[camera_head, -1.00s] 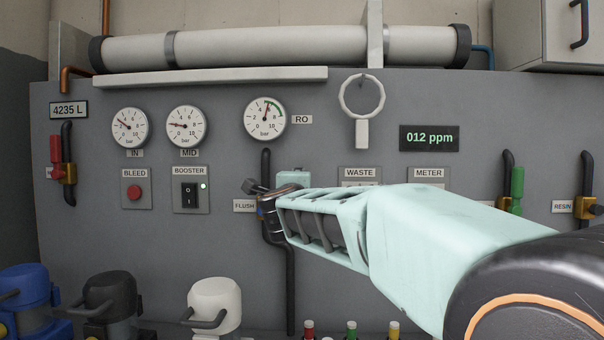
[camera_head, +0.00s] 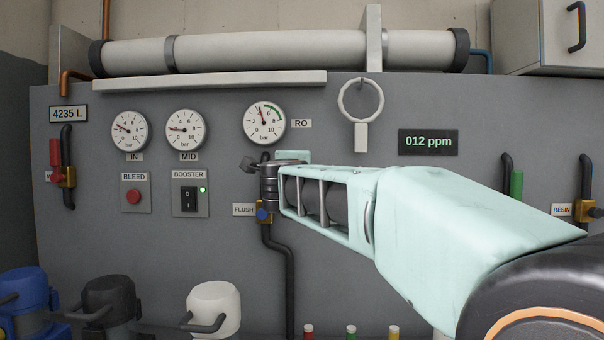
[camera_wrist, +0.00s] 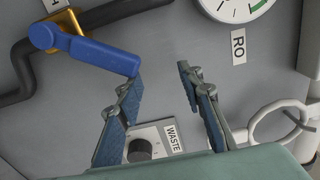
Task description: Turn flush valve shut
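The flush valve, with its blue handle (camera_wrist: 90,50) and brass body (camera_wrist: 68,20), sits on a black pipe at the upper left of the wrist view. The handle slants from the body down to the right. In the head view, only a small blue part of the flush valve (camera_head: 264,216) shows beside the FLUSH label; my gripper hides the rest. My gripper (camera_wrist: 160,74) is open, with nothing between its fingers. The left fingertip is at the free end of the handle; I cannot tell whether they touch. In the head view, my gripper (camera_head: 254,164) is just above the valve body.
The RO gauge (camera_head: 264,122) is above my gripper. A ring on a hook (camera_head: 361,100) hangs to the right. The WASTE knob (camera_wrist: 142,150) lies behind the fingers. The booster switch (camera_head: 190,197) is to the left. Jugs, including a white one (camera_head: 214,305), stand below.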

